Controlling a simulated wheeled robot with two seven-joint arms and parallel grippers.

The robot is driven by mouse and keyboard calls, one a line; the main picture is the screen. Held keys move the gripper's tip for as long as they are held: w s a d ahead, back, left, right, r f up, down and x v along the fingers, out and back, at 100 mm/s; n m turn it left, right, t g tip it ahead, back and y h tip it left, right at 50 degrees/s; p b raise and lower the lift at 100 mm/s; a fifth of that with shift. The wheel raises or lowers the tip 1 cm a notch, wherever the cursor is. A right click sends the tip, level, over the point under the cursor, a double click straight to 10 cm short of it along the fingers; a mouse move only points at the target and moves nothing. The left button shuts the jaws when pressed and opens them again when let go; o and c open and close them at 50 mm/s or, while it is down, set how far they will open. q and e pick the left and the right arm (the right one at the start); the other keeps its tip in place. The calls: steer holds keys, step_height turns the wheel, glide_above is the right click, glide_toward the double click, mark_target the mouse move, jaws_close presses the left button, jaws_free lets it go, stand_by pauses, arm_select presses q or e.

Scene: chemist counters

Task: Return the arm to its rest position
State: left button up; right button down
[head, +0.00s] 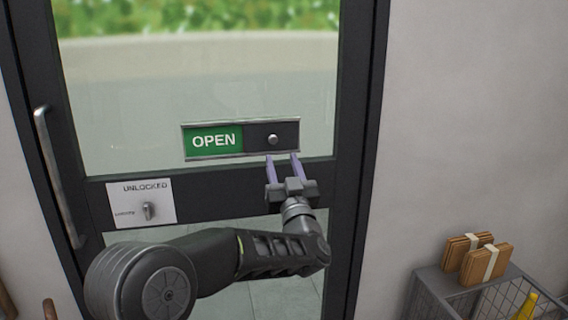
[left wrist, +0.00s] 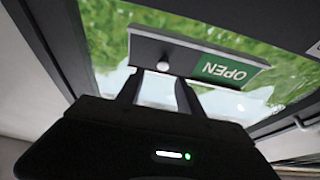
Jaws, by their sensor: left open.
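My left arm comes in from the lower left in the head view, and my left gripper (head: 283,166) is raised in front of the glass door. Its two fingers are apart with nothing between them. The fingertips are just below the round knob (head: 273,139) of the sliding sign (head: 213,140), which shows green with the word OPEN. In the left wrist view the open fingers (left wrist: 158,85) point toward the sign (left wrist: 222,68), and the knob (left wrist: 163,66) shows beyond them. I cannot tell whether they touch the sign. My right gripper is not in view.
The dark-framed door (head: 366,130) has a vertical handle (head: 58,175) at left and a lock plate marked UNLOCKED (head: 128,190) below the sign. A wire basket (head: 432,292) stands at lower right with wrapped brown packets (head: 485,262) on it. The wall at right is bare.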

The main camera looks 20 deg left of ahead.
arm_select(q)
steer(key=w+d+f+m+h, duration=0.3)
steer(key=d+f+h, duration=0.7)
steer(key=f, duration=0.5)
steer(key=s+d+f+m+g+h+p, duration=0.1)
steer(key=s+d+f+g+h, duration=0.2)
steer(key=f, duration=0.6)
steer(key=s+d+f+m+g+h, duration=0.1)
steer(key=s+d+f+g, duration=0.3)
steer(key=f, duration=0.6)
steer(key=s+d+f+g+h, duration=0.1)
steer(key=s+d+f+g, duration=0.15)
steer(key=s+f, duration=0.4)
steer(key=s+d+f+g+h, duration=0.1)
steer(key=s+d+f, duration=0.2)
steer(key=s+f, duration=0.4)
steer(key=s+d+f+g+p, duration=0.1)
steer(key=s+f+g, duration=0.2)
steer(key=s, duration=0.8)
steer(key=s+d+f+g+h+p, duration=0.1)
steer(key=s+f+g, duration=0.2)
steer(key=s+f, duration=0.4)
steer(key=s, duration=0.5)
steer(key=shift+d+f+m+g+h+p, duration=0.2)
steer(key=shift+d+m+g+h+p, duration=0.1)
steer(key=shift+d+g+p, duration=0.05)
